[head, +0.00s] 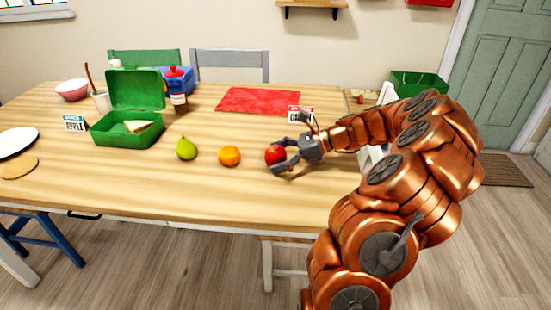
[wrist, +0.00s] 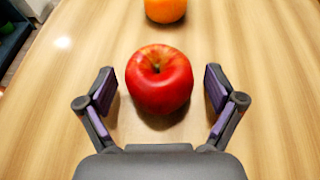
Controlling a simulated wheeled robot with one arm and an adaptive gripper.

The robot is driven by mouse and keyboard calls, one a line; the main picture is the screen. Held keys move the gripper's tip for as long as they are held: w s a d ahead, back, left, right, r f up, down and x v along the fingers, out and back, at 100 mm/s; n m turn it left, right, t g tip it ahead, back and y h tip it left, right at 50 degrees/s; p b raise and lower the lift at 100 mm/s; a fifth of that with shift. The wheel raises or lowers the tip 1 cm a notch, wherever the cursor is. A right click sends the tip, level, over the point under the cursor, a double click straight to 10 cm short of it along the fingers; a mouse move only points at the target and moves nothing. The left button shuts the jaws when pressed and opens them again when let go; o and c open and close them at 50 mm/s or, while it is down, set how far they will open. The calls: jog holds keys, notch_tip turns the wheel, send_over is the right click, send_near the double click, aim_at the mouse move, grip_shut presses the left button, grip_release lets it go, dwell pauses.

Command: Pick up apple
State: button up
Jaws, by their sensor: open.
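A red apple (head: 275,154) sits on the wooden table in the head view, to the right of the orange. In the wrist view the apple (wrist: 159,79) is upright with its stem hollow facing up. My gripper (head: 281,157) reaches in from the right, low over the table. In the wrist view my gripper (wrist: 160,88) is open, with one finger on each side of the apple. A gap shows between the apple and each finger.
An orange (head: 229,155) and a green pear (head: 186,148) stand left of the apple. An open green lunchbox (head: 128,140) holds a sandwich. A red placemat (head: 258,100) and a small card (head: 300,114) lie behind. The table front is clear.

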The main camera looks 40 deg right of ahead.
jog(key=shift+a, duration=0.1)
jog(key=shift+c, duration=0.3)
jog(key=c, duration=1.2)
